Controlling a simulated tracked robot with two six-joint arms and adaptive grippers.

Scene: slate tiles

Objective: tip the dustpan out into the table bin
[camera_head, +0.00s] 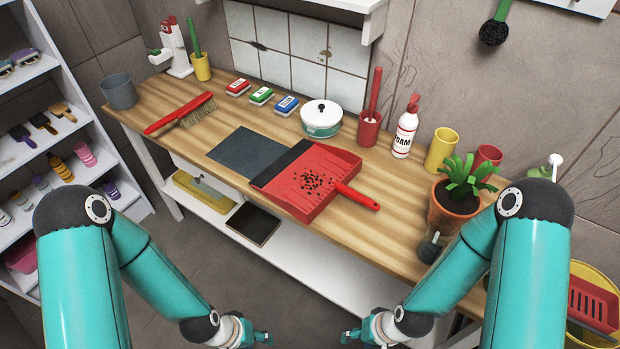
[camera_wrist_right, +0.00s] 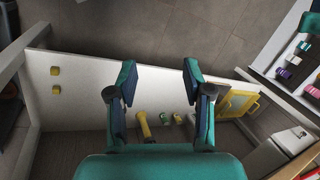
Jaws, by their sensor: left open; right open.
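The red dustpan (camera_head: 318,178) lies flat on the wooden table, its black lip to the left and its red handle (camera_head: 357,196) pointing right. Dark crumbs (camera_head: 316,182) are scattered on its pan. A grey open-topped container (camera_head: 118,91), which looks like the table bin, stands at the table's far left end. My left gripper (camera_head: 262,338) is open and empty, low in front of the table. My right gripper (camera_head: 350,336) is likewise in front of the table, apart from the dustpan. The right wrist view shows its two fingers (camera_wrist_right: 159,82) spread with nothing between them.
A dark mat (camera_head: 246,150) lies left of the dustpan. A potted plant (camera_head: 458,200) is right of the handle. A lower shelf (camera_wrist_right: 75,95) runs beneath.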

